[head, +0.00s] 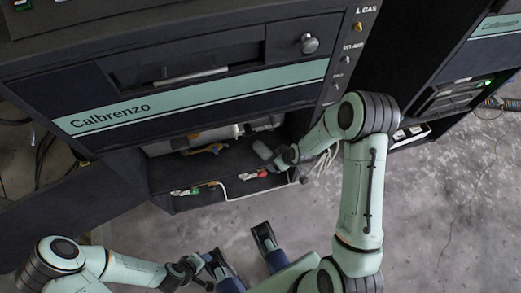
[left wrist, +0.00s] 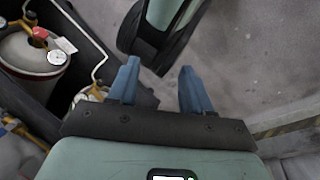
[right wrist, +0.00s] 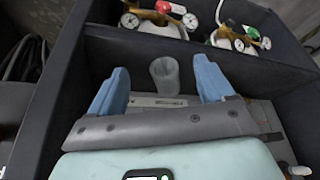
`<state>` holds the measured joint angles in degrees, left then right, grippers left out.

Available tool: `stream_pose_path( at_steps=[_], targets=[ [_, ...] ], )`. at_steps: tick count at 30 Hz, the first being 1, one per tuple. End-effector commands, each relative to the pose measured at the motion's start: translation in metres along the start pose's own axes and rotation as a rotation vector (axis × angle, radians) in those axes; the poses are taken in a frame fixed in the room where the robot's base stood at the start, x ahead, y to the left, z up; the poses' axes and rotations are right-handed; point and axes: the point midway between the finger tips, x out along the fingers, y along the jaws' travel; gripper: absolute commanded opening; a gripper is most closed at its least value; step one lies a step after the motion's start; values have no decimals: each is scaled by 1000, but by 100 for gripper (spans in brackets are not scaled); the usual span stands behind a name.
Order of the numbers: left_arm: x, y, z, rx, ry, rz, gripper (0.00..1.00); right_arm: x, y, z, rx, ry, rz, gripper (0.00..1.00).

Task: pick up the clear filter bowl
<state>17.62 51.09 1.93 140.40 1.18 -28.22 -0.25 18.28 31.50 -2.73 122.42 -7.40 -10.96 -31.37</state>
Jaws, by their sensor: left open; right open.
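The clear filter bowl (right wrist: 165,78) is a greyish see-through cup inside the dark bay. In the right wrist view it appears between the two blue fingers of my right gripper (right wrist: 160,68), which is open. I cannot tell how deep the fingers reach beside it, and no contact shows. In the head view the bowl (head: 262,150) is a small grey shape just left of my right gripper (head: 281,157), at the bay's right end. My left gripper (left wrist: 157,80) is open and empty over bare floor, outside the bay.
Gauges and valves with red and green knobs (right wrist: 236,38) line the bay beyond the bowl. The dark bay wall (right wrist: 60,90) rises close on the left of my right gripper. The concrete floor (head: 440,210) is clear.

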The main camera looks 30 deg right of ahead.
Motion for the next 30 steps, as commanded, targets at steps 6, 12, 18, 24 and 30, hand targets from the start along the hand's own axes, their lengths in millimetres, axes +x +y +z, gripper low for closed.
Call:
stream_pose_path(
  at_steps=[6, 12, 18, 24, 30],
  targets=[
    [4, -2, -7, -2, 20, -1, 49, 20, -1, -46, -3, 1, -1, 81],
    [7, -3, -12, -3, 33, -2, 49, 31, -1, -71, 1, -1, -1, 81],
    [8, -3, -13, -4, 36, -2, 49, 32, 0, -77, 3, -2, -1, 81],
    [15, -6, -22, -6, 61, -4, 49, 56, -1, -82, 3, -4, -2, 81],
    [22, -9, -36, -9, 98, -6, 49, 82, -1, -83, 3, -2, -2, 81]
  ],
)
